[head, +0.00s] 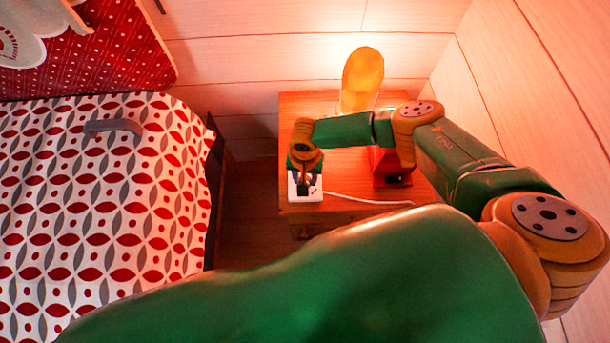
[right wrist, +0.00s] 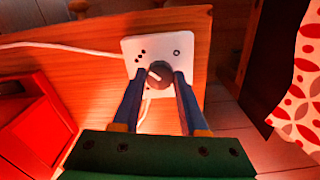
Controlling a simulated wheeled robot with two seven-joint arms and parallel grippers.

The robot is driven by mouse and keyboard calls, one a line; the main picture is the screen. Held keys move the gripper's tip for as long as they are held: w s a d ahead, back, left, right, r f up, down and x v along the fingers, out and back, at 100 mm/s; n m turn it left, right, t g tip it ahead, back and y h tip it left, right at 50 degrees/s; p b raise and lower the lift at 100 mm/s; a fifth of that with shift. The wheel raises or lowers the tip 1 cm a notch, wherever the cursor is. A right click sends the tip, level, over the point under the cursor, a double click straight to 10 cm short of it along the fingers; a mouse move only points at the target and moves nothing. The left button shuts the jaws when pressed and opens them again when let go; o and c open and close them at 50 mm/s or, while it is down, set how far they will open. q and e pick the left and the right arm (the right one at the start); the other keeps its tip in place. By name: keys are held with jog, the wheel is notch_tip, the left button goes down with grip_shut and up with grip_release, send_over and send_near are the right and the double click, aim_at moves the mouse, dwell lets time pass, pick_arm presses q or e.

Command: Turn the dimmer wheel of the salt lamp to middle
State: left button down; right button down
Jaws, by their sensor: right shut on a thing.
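The salt lamp (head: 362,78) glows orange at the back of the wooden nightstand. Its white dimmer plate (head: 312,193) lies at the nightstand's front left edge; it also shows in the right wrist view (right wrist: 190,50), with several dark dots at one side and a small ring at the other. The round dark dimmer wheel (right wrist: 160,75) stands on the plate, its pale mark pointing up and left in that view. My right gripper (right wrist: 161,80) is shut on the wheel, a blue finger on each side. It hides most of the wheel in the head view. My left gripper is out of view.
A red box-like object (head: 380,172) stands on the nightstand (head: 290,110), right of the plate. A white cord (head: 365,200) runs across the top. A bed with a patterned cover (head: 100,210) is at left, with a grey curved object (head: 113,127) on it.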

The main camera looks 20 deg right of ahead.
jog(key=shift+s+r+n+p, duration=0.1)
jog(key=shift+r+n+p, duration=0.1)
jog(key=shift+n+p, duration=0.8)
jog(key=shift+f+n+p, duration=0.1)
jog(key=shift+n+p, duration=0.3)
jog(key=shift+n, duration=0.4)
jog(key=n, duration=0.3)
jog(key=shift+f+n, duration=0.1)
jog(key=shift+n, duration=0.3)
jog(key=n, duration=0.3)
jog(key=shift+n, duration=0.3)
jog(key=n, duration=0.6)
jog(key=shift+n, duration=0.3)
jog(key=shift+c, duration=2.2)
grip_release()
